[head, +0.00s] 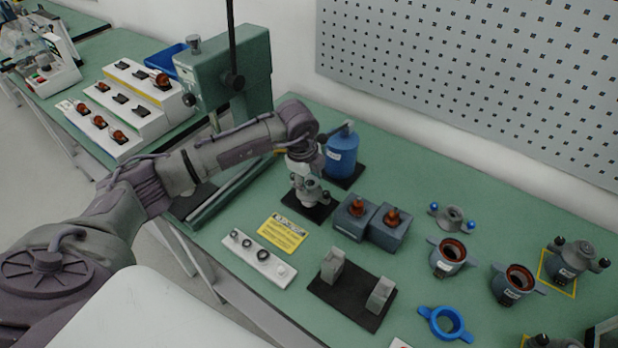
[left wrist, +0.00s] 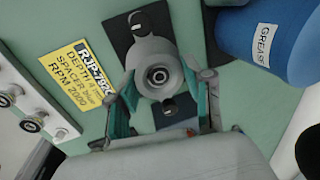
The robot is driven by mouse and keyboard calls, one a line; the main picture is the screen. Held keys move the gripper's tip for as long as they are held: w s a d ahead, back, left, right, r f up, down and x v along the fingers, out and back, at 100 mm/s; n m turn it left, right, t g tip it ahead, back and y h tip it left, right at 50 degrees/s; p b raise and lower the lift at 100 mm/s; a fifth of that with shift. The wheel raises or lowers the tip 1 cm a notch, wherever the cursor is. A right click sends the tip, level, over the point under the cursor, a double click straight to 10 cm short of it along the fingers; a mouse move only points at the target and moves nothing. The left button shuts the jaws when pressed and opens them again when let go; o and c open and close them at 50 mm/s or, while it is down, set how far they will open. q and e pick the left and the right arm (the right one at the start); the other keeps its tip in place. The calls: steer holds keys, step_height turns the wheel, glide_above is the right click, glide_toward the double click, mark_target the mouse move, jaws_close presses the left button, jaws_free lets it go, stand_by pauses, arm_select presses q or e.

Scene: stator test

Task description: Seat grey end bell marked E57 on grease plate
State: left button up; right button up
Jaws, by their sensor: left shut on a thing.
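My left gripper (head: 308,176) points down and is shut on a grey end bell (head: 313,192). The bell is over a small black plate (head: 322,216), which I take to be the grease plate. In the left wrist view the bell (left wrist: 155,55) sits between the fingers of my left gripper (left wrist: 160,82), its round bore facing the camera. The black plate (left wrist: 134,58) shows around and below it. I cannot tell whether the bell touches the plate. The E57 mark is not readable. My right gripper is not in view.
A blue grease bottle (head: 341,158) stands close behind the gripper. A yellow card (head: 283,233), a white ring strip (head: 259,260) and two blue-grey boxes (head: 390,229) are nearby. A green press (head: 225,80) stands left. Another grey end bell (head: 453,219) lies right.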

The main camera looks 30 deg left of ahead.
arm_select(q)
steer(key=shift+b+x, duration=0.75)
steer(key=shift+x, duration=0.2)
steer(key=shift+s, duration=0.2)
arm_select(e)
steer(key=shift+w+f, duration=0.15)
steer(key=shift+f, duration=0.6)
arm_select(q)
steer(key=shift+f+b, duration=0.5)
steer(key=shift+f, duration=0.15)
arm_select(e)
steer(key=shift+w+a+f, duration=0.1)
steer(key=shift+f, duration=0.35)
arm_select(q)
steer(key=o, duration=1.1)
